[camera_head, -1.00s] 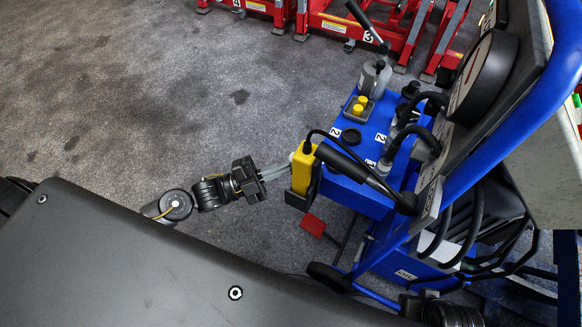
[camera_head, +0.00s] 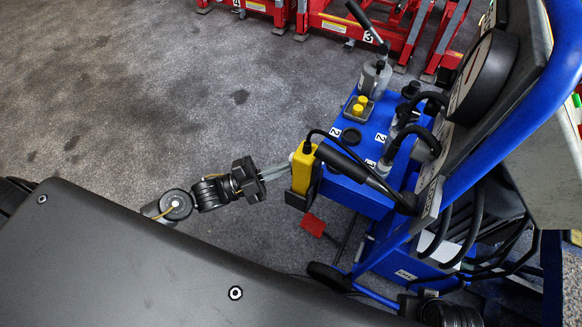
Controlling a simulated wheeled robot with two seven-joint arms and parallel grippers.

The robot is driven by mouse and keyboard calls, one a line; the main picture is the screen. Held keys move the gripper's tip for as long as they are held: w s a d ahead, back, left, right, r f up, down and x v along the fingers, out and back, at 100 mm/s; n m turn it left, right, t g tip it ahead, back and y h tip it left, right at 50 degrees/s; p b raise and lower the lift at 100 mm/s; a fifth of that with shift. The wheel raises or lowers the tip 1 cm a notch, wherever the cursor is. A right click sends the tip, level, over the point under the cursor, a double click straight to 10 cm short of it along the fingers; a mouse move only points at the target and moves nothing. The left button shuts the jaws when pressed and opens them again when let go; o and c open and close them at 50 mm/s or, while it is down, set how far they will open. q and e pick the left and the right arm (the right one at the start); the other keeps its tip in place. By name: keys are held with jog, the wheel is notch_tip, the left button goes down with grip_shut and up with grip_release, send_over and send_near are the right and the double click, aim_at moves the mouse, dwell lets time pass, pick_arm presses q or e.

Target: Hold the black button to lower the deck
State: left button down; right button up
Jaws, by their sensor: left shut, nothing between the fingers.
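A yellow hand control (camera_head: 302,170) hangs in a black holder on the near left side of the blue trolley (camera_head: 345,186). A black cable runs from its top. My left gripper (camera_head: 288,167) is shut, with its fingertips at the left face of the yellow control. They look to be touching it, but I cannot tell for certain. The black button cannot be made out; the face toward my fingers is mostly hidden from this view. My right gripper is not clearly in view; only a dark part shows at the lower right edge.
A black-gripped handle (camera_head: 355,165) passes close to the control. Red jacks (camera_head: 340,22) stand at the back. The grey floor at left is clear.

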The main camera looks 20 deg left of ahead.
dwell(0.4)
pick_arm(q)
jog(key=shift+w+a, duration=0.15)
jog(key=shift+a, duration=0.75)
jog(key=shift+w+a, duration=0.2)
jog(key=shift+a, duration=1.05)
jog(key=shift+w+a, duration=0.15)
jog(key=shift+a, duration=1.1)
dwell(1.7)
